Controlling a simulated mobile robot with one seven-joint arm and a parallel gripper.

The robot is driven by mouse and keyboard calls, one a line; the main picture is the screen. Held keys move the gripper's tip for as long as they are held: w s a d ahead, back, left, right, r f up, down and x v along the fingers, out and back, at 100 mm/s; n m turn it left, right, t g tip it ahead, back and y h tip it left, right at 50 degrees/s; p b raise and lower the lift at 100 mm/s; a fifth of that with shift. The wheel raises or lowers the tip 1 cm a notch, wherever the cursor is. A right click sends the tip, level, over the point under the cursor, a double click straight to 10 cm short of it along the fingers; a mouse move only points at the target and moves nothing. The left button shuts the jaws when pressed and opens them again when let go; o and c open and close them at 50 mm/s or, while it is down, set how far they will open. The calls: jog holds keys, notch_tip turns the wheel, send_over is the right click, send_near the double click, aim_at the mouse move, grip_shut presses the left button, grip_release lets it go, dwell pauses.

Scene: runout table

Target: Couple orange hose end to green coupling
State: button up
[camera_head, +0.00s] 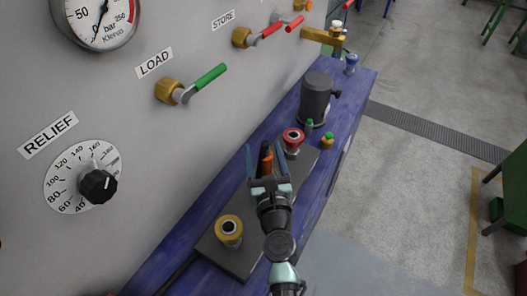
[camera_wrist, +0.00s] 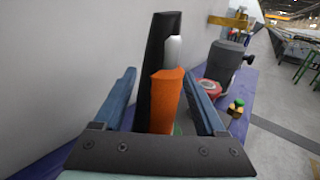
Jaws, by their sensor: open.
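The orange hose end (camera_wrist: 166,98) stands between the two blue fingers of my gripper (camera_wrist: 165,90). The fingers are open, with a gap on each side of it. A pale metal piece (camera_wrist: 173,50) and a black hose-like part (camera_wrist: 157,70) show behind the orange part. In the head view the orange hose end (camera_head: 267,162) is also between the fingers of my gripper (camera_head: 264,147), above the dark plate. A sliver of green (camera_wrist: 178,130) shows low beside the orange part; it may be the green coupling, mostly hidden by the hose end and gripper.
A red coupling (camera_head: 292,139) and a yellow coupling (camera_head: 229,231) stand on the dark plate (camera_head: 238,262). A dark grey pot (camera_head: 315,98) and a brass fitting with a green top (camera_head: 327,141) stand beyond. The grey panel wall with valves (camera_head: 205,80) borders the blue bench (camera_head: 170,258).

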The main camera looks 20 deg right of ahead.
jog(key=shift+s, duration=0.15)
jog(key=b+v, duration=0.1)
jog(key=v, duration=1.1)
jog(key=shift+s+a, duration=0.2)
jog(key=shift+s, duration=0.15)
dwell(0.5)
